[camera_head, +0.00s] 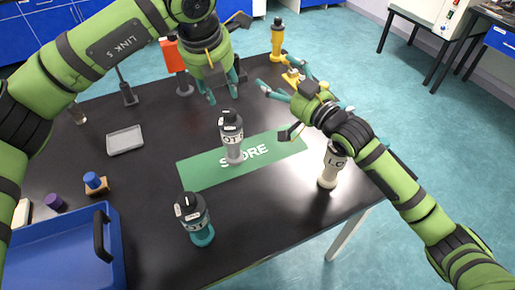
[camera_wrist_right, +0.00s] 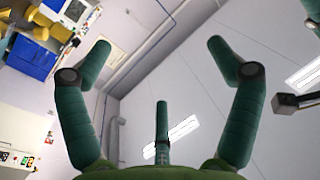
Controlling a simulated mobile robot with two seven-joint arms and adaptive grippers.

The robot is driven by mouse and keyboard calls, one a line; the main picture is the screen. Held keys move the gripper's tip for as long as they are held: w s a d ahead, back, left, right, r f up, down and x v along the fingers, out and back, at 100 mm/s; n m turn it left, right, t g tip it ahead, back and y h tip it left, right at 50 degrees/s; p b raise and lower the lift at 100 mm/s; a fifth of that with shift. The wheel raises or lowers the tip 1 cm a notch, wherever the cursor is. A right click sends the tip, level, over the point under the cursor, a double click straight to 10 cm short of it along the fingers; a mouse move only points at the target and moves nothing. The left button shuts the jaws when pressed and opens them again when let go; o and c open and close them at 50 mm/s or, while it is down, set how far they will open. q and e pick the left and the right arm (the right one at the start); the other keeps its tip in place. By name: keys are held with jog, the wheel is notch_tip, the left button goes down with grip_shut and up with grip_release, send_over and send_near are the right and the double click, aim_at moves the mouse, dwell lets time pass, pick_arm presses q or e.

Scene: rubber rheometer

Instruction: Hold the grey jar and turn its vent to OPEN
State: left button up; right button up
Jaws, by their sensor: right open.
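The grey jar (camera_head: 233,150) stands upright on the green STORE mat (camera_head: 195,172). It has a dark cap (camera_head: 230,120) with a pale label; the vent's setting is too small to read. My left gripper (camera_head: 222,96) points down just behind and above the grey jar, its fingers apart and nothing seen between them. My right gripper (camera_head: 279,76) is to the right of and behind the jar, clear of it. Its fingers are spread and empty in the right wrist view (camera_wrist_right: 160,75), which looks up at the wall and ceiling.
A teal jar (camera_head: 198,226) stands in front, a white jar (camera_head: 329,170) at the right and a yellow jar (camera_head: 277,40) at the back. A blue tray (camera_head: 60,235), grey dish (camera_head: 124,140) and orange item (camera_head: 173,57) are on the black table. The mat's left part is clear.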

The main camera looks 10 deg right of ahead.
aim_at(239, 142)
jog(key=s+a+f+n+g, duration=0.1)
jog(key=s+a+f, duration=0.1)
jog(key=f, duration=0.3)
jog(key=s+a+f+n+g, duration=0.1)
jog(key=s+a+f+g, duration=0.1)
jog(key=s+f, duration=0.1)
jog(key=s+a+f+n+g, duration=0.2)
jog(key=f, duration=0.4)
jog(key=shift+s+a+f, duration=0.15)
jog(key=shift+s+f, duration=0.15)
jog(key=shift+s, duration=0.1)
jog(key=shift+x, duration=3.4)
